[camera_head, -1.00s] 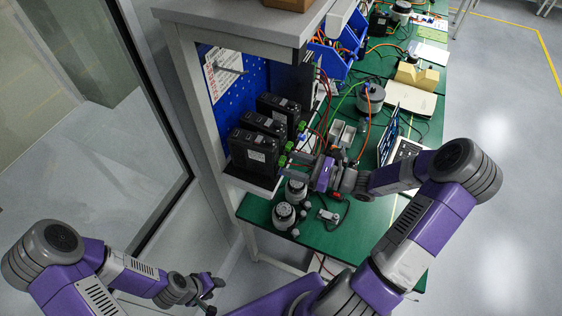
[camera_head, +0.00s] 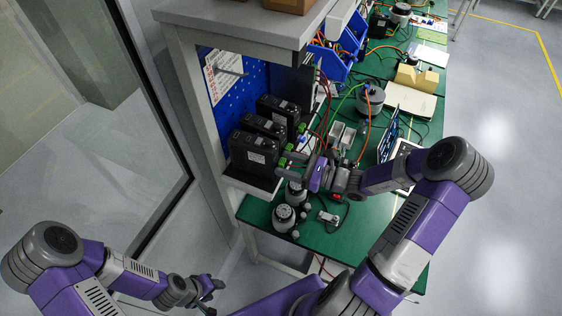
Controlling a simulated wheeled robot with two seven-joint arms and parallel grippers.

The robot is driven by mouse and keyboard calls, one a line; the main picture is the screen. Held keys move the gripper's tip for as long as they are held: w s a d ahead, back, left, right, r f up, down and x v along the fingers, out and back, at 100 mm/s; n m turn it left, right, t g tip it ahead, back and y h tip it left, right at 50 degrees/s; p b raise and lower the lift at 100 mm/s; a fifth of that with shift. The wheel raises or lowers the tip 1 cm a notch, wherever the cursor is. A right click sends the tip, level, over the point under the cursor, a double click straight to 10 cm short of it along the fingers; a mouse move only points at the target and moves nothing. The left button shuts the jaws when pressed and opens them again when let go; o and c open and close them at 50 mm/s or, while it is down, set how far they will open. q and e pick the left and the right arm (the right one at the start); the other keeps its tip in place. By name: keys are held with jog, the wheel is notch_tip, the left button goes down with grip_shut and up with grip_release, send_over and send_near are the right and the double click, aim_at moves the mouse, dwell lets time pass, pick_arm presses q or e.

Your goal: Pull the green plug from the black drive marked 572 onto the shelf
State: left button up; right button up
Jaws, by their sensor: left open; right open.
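Several black drives stand in a row on the shelf (camera_head: 246,181) at the left of the bench. The nearest black drive (camera_head: 252,152) has a white label, too small to read, so I cannot tell which one is 572. A green plug (camera_head: 283,161) shows at the right side of the nearest drive, and another green plug (camera_head: 301,128) shows by a drive further back. My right gripper (camera_head: 287,167) is open, its fingers beside the nearest drive's green plug; I cannot tell if they touch it. My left gripper (camera_head: 215,290) is open and empty, low and away from the bench.
Round motors (camera_head: 284,216) stand on the green bench top (camera_head: 338,240) just below my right gripper. Red, green and orange cables run behind it. A laptop (camera_head: 390,140) stands to the right. Blue bins (camera_head: 335,55) are further back.

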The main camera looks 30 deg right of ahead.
dwell(0.8)
jog(key=shift+c, duration=0.4)
grip_shut()
jog(key=shift+d+p, duration=0.1)
jog(key=shift+p, duration=0.2)
jog(key=shift+p+v, duration=0.8)
jog(key=shift+v, duration=2.1)
jog(key=shift+r, duration=0.1)
